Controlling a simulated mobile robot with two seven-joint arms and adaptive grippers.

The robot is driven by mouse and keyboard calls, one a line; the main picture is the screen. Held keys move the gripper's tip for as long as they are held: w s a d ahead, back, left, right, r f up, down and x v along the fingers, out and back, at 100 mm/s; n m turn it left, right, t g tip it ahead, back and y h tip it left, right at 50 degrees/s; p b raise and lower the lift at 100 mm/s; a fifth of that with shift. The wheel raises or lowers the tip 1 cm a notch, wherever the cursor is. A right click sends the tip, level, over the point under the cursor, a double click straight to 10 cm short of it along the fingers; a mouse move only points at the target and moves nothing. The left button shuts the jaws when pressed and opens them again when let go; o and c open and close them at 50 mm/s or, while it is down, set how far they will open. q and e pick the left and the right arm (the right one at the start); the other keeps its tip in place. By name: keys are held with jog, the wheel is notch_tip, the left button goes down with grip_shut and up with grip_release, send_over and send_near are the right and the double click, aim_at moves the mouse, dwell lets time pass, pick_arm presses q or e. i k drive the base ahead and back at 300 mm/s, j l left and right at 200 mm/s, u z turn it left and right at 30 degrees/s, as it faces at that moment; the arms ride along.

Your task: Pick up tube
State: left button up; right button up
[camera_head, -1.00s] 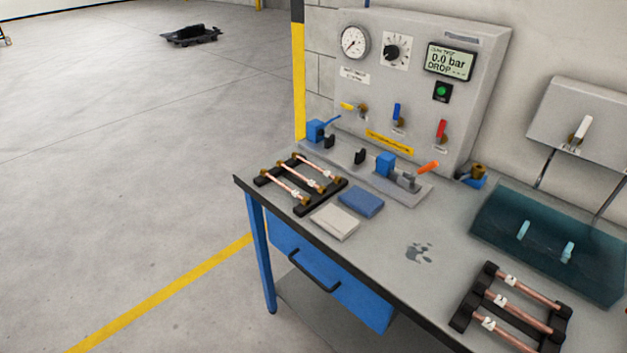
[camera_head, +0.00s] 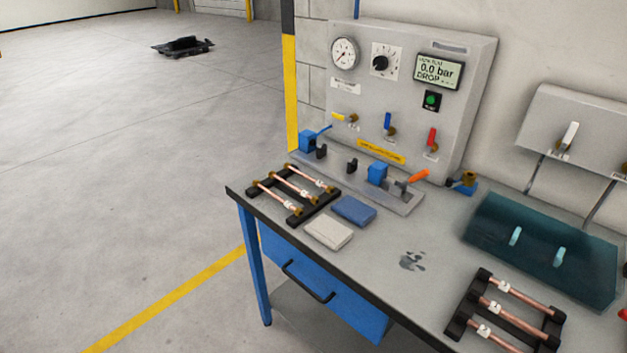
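Copper tubes with brass end fittings and white tags lie across a black rack (camera_head: 325,203) at the left end of the workbench. The middle one of these tubes (camera_head: 292,182) lies between two others. More copper tubes with white tags, one of them in front (camera_head: 495,338), rest on a second black rack (camera_head: 553,325) at the lower right. All of these tubes lie in their racks. Neither of my grippers shows in the view.
The workbench (camera_head: 375,265) carries a test panel (camera_head: 400,110) with gauge, display and valves. A clamp fixture with an orange handle (camera_head: 418,176), a white cloth (camera_head: 328,232), a blue cloth (camera_head: 354,210) and a dark teal tank (camera_head: 535,260) stand on it. Open floor lies left.

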aim_at(308, 177)
jog(key=z, duration=3.8)
jog(key=k+u, duration=0.2)
jog(key=u, duration=1.65)
jog(key=j+u, duration=0.35)
jog(key=k+j+u, duration=0.1)
jog(key=u, duration=0.2)
jog(key=j+u, duration=0.35)
jog(key=i+j+u, duration=0.1)
jog(key=j+u, duration=0.15)
jog(key=j, duration=0.2)
jog(key=i+j+u, duration=0.2)
jog(key=j, duration=0.25)
jog(key=k, duration=0.1)
